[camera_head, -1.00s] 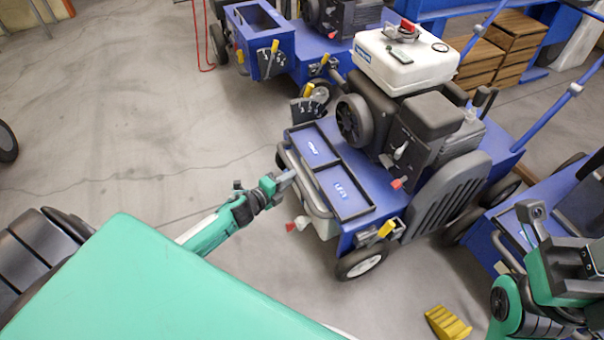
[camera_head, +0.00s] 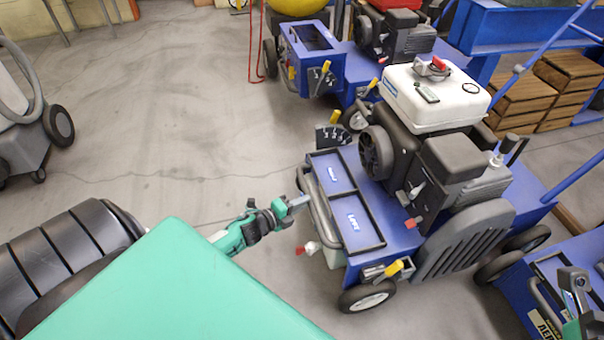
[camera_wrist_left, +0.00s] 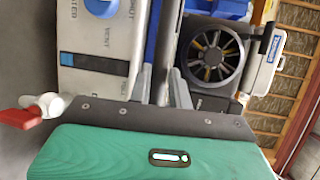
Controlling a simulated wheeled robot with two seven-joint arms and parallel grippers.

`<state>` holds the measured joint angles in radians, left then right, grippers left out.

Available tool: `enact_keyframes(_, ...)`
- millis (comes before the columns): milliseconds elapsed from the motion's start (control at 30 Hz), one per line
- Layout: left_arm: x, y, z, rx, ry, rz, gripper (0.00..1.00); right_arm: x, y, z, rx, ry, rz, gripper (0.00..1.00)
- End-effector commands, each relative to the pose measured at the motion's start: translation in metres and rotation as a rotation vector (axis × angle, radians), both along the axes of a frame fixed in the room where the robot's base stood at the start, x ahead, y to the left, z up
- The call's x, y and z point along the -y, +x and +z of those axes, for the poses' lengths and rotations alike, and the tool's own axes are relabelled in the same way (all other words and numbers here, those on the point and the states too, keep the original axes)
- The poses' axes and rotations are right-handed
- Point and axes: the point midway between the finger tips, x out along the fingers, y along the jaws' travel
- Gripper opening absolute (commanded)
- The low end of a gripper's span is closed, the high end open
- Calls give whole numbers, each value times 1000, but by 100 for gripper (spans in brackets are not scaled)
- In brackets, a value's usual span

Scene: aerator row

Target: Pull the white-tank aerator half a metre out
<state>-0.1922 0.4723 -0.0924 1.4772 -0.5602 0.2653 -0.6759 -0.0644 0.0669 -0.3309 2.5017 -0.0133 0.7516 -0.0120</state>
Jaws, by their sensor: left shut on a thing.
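The white-tank aerator stands right of centre in the head view, a blue machine with a black engine and a white tank (camera_head: 437,98) on top. A grey tubular bar (camera_head: 322,208) runs along its front, beside two black-rimmed trays. My left gripper (camera_head: 298,203) is at this bar and shut on it. The left wrist view shows the two fingers (camera_wrist_left: 163,90) close around the bar, with the engine's fan and tank beyond. The fingertips' contact is partly hidden. My right gripper (camera_head: 574,290) is cut off at the lower right, its jaws unclear.
Another blue aerator (camera_head: 318,55) with a red-topped engine stands behind. A blue machine (camera_head: 550,290) stands close at the right. Wooden crates (camera_head: 570,80) are at the back right. A grey wheeled machine (camera_head: 25,130) is at the far left. The floor (camera_head: 170,150) between is clear.

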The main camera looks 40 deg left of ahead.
Motion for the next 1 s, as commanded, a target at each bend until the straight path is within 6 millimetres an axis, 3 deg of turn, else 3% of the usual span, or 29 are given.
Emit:
enact_keyframes(33,-8,-1,-8,-16,10,19,0,0,0,-1,0,0,0,36)
enact_keyframes(767,-6,0,-7,-14,8,17,0,0,0,-1,1,0,1,36)
enact_keyframes(800,-6,0,-7,-14,8,17,24,0,0,-1,1,0,1,36)
enact_keyframes(833,-6,0,-7,-14,8,18,29,0,-1,-1,2,1,1,36)
enact_keyframes(1000,-5,0,-7,-14,6,14,29,0,0,-1,1,-1,1,36)
